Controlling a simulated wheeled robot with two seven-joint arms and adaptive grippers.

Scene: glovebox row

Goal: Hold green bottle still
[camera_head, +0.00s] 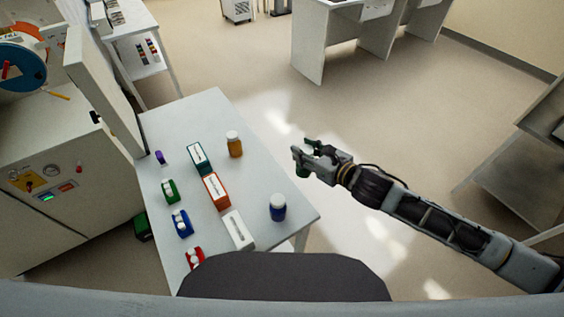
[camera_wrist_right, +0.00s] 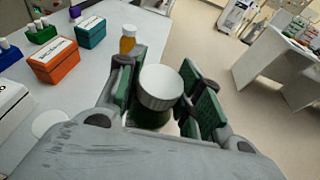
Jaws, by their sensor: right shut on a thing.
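The green bottle (camera_wrist_right: 152,117) with a white ribbed cap is between the two green-padded fingers of my right gripper (camera_wrist_right: 168,95) in the right wrist view. The gripper is shut on it. In the head view my right gripper (camera_head: 306,160) is to the right of the table, above the floor beside the table's right edge. There the green bottle (camera_head: 302,171) shows only in part, mostly hidden by the fingers. My left gripper is in neither view.
The white table (camera_head: 221,109) holds an amber bottle (camera_head: 235,147), a blue bottle (camera_head: 278,210), a teal box (camera_head: 199,158), an orange box (camera_head: 217,192), a white box (camera_head: 238,231) and small coloured racks. A large cabinet (camera_head: 69,145) stands left. Open floor lies right of the table.

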